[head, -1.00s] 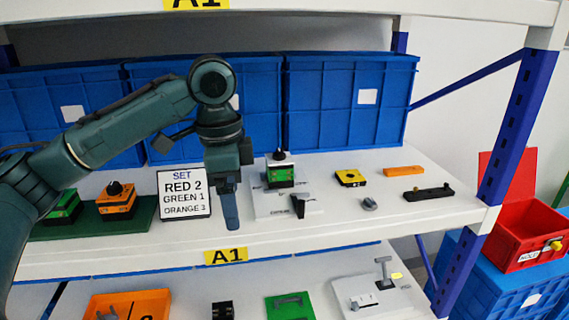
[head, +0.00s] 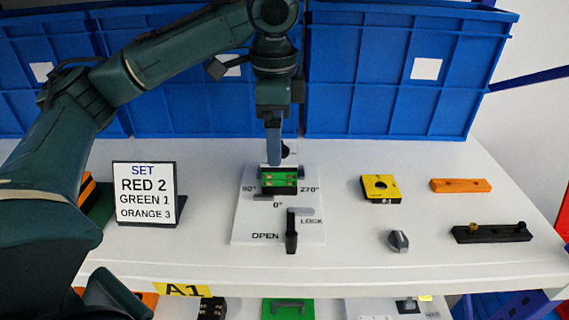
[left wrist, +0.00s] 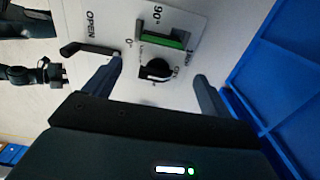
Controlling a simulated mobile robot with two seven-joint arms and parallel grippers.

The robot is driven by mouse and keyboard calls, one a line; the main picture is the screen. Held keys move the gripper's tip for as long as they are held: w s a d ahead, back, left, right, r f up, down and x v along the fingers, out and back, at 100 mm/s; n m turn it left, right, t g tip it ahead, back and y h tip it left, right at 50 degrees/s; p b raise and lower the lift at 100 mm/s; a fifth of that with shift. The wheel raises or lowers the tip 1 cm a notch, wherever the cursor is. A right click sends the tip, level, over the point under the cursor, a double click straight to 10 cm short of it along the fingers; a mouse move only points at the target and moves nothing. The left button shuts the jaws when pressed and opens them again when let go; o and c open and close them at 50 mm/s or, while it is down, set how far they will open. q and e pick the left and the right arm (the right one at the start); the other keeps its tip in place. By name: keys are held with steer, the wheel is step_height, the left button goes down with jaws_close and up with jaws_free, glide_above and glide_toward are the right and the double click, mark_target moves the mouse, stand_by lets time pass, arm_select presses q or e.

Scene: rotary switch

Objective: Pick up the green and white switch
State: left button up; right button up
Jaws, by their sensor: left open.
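The green and white switch (head: 279,180) stands on a white panel (head: 250,222) marked 90°, 270°, 0°, OPEN and LOCK. My left gripper (head: 273,150) points down over the switch and hides part of its top in the head view. In the left wrist view the green switch (left wrist: 163,38) and its dark knob (left wrist: 157,69) lie between and beyond the fingers of the left gripper (left wrist: 160,82), which are spread apart and empty. A black lever handle (head: 291,232) stands on the panel in front of the switch.
A sign (head: 145,192) stands left of the panel. A yellow block (head: 380,188), a grey knob (head: 398,240), an orange bar (head: 461,185) and a black bar (head: 491,232) lie to the right. Blue bins (head: 400,80) line the back. The shelf front is mostly clear.

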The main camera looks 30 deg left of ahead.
mark_target(280, 169)
arm_select(q)
steer(key=f, duration=0.5)
steer(key=shift+d, duration=0.35)
steer(key=shift+c, duration=0.3)
steer(key=shift+w, duration=0.1)
steer(key=c, duration=1.1)
